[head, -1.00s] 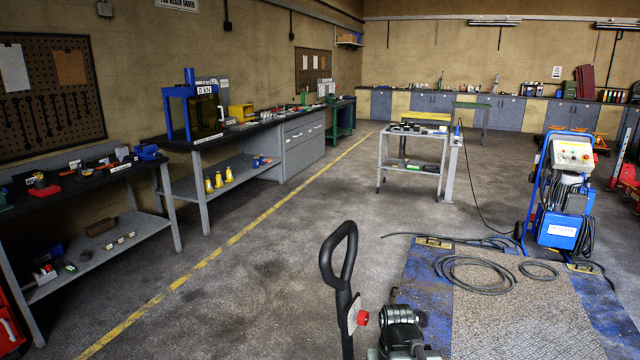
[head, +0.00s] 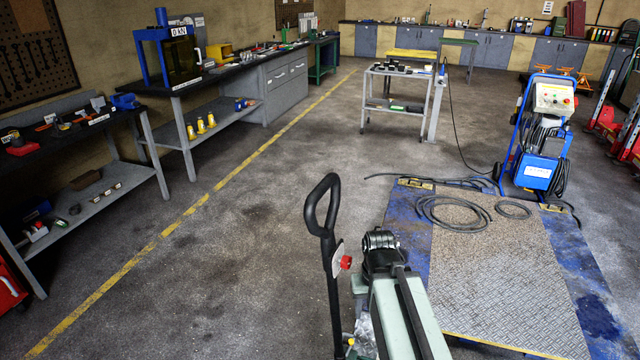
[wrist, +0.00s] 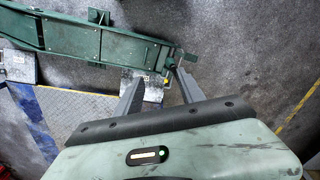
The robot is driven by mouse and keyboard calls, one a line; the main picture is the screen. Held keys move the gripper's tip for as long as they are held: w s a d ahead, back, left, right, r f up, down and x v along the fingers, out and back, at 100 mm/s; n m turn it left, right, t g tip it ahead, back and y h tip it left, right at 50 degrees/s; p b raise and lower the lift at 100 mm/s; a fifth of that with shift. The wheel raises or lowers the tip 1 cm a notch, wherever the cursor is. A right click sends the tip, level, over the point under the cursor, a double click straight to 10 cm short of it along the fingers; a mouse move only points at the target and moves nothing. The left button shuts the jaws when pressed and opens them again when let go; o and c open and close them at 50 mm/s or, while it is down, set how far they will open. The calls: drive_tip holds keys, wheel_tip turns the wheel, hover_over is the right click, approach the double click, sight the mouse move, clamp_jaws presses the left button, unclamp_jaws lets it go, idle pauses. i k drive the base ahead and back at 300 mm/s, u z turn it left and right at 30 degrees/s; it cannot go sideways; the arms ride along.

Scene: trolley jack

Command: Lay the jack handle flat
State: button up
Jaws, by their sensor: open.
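The jack handle (head: 330,262) stands upright in the head view, a dark pole with a black loop grip at its top and a red knob on a pale plate partway down. Its foot is at the bottom edge, partly hidden. In the wrist view the dark green jack body (wrist: 85,38) lies across the upper left, its narrow end near the middle. My gripper (wrist: 160,75) is open in the wrist view, its two grey fingers apart and pointing toward that end. I see no handle clearly between them. My pale green arm stands just right of the handle in the head view.
A blue-edged steel plate (head: 500,275) with coiled black cable (head: 452,212) lies at the right. Beyond it stands a blue pump trolley (head: 540,135). A small grey table (head: 398,95) stands further back. Workbenches line the left wall. The floor left of the handle is clear.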

sight(331, 252)
drive_tip(key=z, duration=0.95)
drive_tip(key=k, duration=1.45)
drive_tip(key=u, duration=0.8)
drive_tip(key=i, duration=1)
